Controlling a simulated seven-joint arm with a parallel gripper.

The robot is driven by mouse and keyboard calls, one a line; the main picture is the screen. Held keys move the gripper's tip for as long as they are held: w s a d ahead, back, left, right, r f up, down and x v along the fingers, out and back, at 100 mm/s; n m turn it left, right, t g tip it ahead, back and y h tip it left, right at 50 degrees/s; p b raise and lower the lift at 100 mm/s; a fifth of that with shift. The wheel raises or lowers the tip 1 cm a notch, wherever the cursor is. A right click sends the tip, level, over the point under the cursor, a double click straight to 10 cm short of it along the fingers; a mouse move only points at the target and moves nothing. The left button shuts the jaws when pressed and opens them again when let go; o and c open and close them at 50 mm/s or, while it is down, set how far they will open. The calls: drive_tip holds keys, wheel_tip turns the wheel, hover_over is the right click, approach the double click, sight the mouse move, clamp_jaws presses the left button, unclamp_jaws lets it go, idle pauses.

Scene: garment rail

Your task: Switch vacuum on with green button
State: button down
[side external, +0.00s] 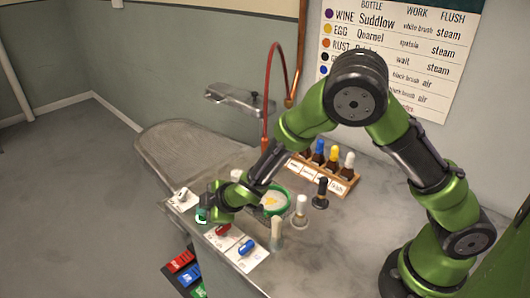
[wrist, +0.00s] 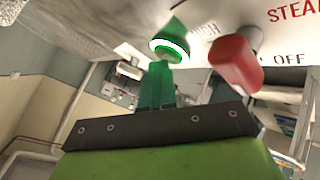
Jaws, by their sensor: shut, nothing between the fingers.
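The green button (wrist: 172,45) has a bright, lit white-green ring in the wrist view. In the side view its green glow (side external: 202,216) shows at the table's front left edge, partly hidden by my gripper. My gripper (wrist: 160,66) is shut and empty, its green fingers pointing at the button. The fingertips are at or very close to the ring; I cannot tell whether they touch. In the side view my gripper (side external: 208,211) is low over the control plates.
A red lever (wrist: 237,62) is close right of the button, near printed "STEAM" and "OFF". A blue lever (side external: 246,247) sits farther along the edge. A green-rimmed dish (side external: 287,206), brushes and a bottle rack (side external: 345,184) stand behind. A red hose (side external: 268,85) rises behind.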

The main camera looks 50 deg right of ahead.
drive_tip(key=shift+s+d+r, duration=0.1)
drive_tip(key=shift+s, duration=0.1)
drive_tip(key=shift+w+r, duration=0.1)
drive_tip(key=shift+r, duration=3)
drive_tip(key=shift+f, duration=0.1)
